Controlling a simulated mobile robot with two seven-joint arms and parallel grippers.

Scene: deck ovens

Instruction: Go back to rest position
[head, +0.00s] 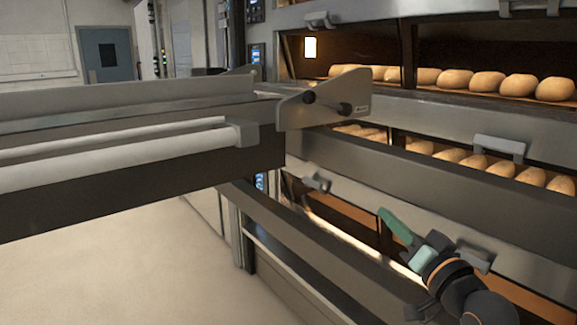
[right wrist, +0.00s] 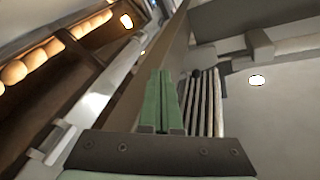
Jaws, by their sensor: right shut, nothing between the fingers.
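My right gripper (head: 393,230) has green fingers and is in the lower right of the head view, in front of the lower oven decks. It also shows in the right wrist view (right wrist: 163,80), where its two green fingers are together with nothing between them. The fingers appear apart from the oven front, though the exact gap is hard to judge. My left gripper is not in view.
A deck oven (head: 440,112) fills the right side, with bread loaves (head: 470,80) on its decks and handles (head: 498,147) sticking out. A long loader (head: 120,150) with a roller stretches from the left to the oven. Open floor (head: 120,270) lies at lower left.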

